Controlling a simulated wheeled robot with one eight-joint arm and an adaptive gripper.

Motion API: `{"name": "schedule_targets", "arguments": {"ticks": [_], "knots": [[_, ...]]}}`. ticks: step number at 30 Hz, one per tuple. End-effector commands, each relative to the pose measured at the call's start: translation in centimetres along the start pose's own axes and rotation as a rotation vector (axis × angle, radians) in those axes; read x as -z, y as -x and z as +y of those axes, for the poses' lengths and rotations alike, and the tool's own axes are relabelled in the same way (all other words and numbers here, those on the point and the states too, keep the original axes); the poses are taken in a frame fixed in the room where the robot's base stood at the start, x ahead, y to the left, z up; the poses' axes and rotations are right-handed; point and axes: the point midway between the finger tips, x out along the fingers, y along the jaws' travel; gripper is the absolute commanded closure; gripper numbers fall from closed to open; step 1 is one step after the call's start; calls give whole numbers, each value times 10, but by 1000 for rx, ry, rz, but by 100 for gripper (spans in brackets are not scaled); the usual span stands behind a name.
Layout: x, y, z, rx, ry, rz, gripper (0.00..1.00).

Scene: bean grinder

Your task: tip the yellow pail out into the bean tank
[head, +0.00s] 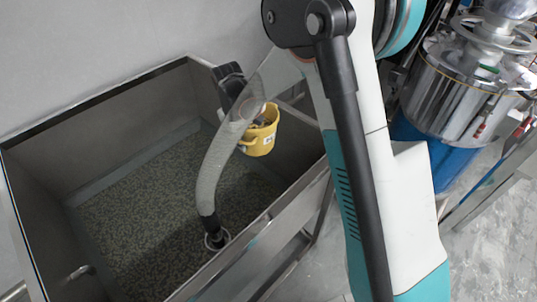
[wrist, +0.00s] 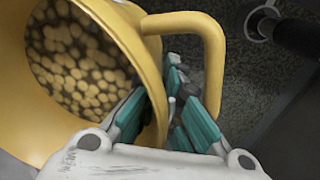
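The yellow pail (head: 257,141) is inside the outline of the bean tank (head: 262,242), near its back right corner and apparently above the beans. In the wrist view the pail (wrist: 110,22) is at the left, its mouth facing the camera, with many pale round beans (wrist: 75,62) inside. Its handle (wrist: 214,60) sticks out to the right. My gripper (wrist: 168,110) has its teal fingers on both sides of the pail's wall at the rim and is shut on it. In the head view the gripper is mostly hidden behind the hose.
A translucent hose (head: 209,180) curves down into the tank, its dark nozzle (head: 214,236) at the beans. Greenish-grey beans (head: 130,235) cover the tank floor. A steel machine (head: 455,95) on a blue base stands at the right. A grey wall (head: 100,45) is behind the tank.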

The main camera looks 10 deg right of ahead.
Motion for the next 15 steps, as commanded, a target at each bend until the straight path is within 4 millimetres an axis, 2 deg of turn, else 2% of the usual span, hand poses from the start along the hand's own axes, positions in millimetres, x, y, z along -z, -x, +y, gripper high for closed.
{"name": "schedule_targets", "arguments": {"ticks": [1,6,10,15], "knots": [[14,-13,-10,-2,50,5,100],[45,-37,-35,-5,191,18,100],[59,-48,-46,-7,253,24,100],[66,-52,-52,-8,286,27,100]]}}
